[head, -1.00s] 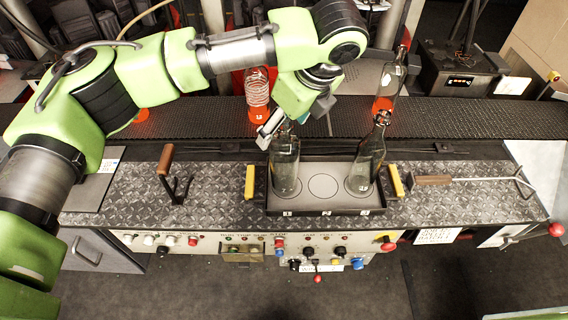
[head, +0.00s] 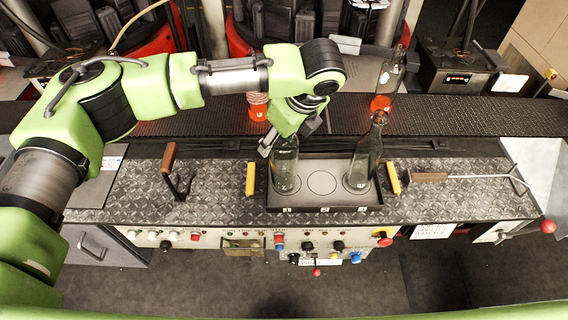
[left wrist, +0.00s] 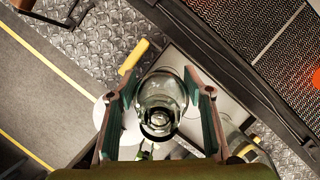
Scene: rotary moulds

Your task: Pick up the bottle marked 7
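Two clear glass bottles stand upright on a dark tray (head: 340,207) with a light plate. One is the left bottle (head: 286,172) and the other the right bottle (head: 364,165). I cannot read a 7 on either. My left gripper (head: 283,143) is at the top of the left bottle, coming from above. In the left wrist view, its two fingers (left wrist: 161,112) are spread on either side of that bottle (left wrist: 160,92), with visible gaps. The gripper hides part of the bottle's neck in the head view. My right gripper is not in view.
A conveyor (head: 450,113) runs behind, carrying a clear bottle (head: 391,72) with an orange base and an orange ribbed item (head: 258,107). Yellow handles (head: 250,179) flank the tray. A wooden-handled tool (head: 432,177) lies at right.

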